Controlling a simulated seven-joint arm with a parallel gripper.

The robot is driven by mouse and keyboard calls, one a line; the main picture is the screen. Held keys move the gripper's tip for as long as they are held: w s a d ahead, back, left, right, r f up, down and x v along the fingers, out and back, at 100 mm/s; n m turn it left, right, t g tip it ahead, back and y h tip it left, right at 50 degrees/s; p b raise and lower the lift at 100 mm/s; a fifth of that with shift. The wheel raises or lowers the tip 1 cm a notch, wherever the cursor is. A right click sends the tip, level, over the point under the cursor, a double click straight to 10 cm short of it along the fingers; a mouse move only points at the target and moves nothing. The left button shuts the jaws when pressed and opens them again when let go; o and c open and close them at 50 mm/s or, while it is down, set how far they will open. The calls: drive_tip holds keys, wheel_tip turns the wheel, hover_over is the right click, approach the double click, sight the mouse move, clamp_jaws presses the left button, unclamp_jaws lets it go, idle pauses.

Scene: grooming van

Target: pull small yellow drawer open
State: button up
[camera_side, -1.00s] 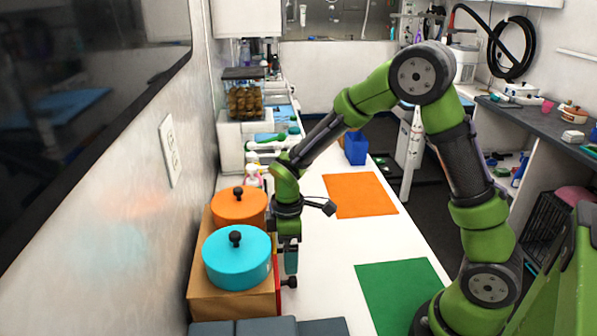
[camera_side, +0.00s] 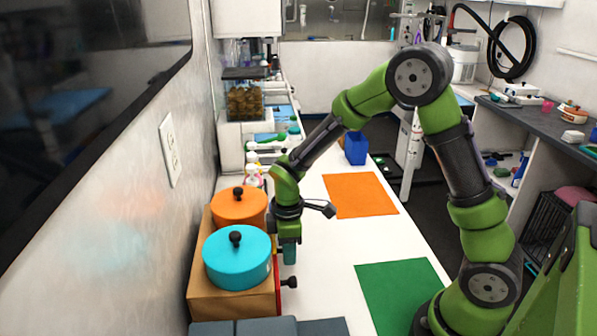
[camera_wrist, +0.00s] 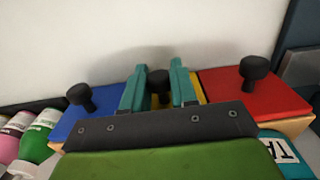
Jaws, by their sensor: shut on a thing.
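The small yellow drawer (camera_wrist: 204,98) lies between a blue drawer (camera_wrist: 70,119) and a red drawer (camera_wrist: 255,93) in the wrist view, mostly hidden behind my fingers and mount. Its black knob (camera_wrist: 158,79) shows between my two teal fingers. My gripper (camera_wrist: 158,88) is shut on this knob. In the side view my gripper (camera_side: 290,256) points down beside the right face of the wooden drawer box (camera_side: 232,304), and the yellow drawer and its knob are hidden. I cannot tell whether the drawer stands out from its neighbours.
An orange pot (camera_side: 238,207) and a turquoise pot (camera_side: 237,262) sit on the box. Another black knob (camera_side: 289,282) sticks out near my gripper. Bottles (camera_side: 253,172) stand behind the box. The white counter to the right is clear around the orange mat (camera_side: 361,194) and green mat (camera_side: 400,296).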

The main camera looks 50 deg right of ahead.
drive_tip(key=shift+s+d, duration=4.05)
drive_tip(key=o, duration=0.3)
drive_tip(key=shift+s+d, duration=0.15)
drive_tip(key=shift+d, duration=0.05)
drive_tip(key=o, duration=1.3)
drive_tip(key=shift+a, duration=0.1)
wheel_tip(320, 180, up, 8)
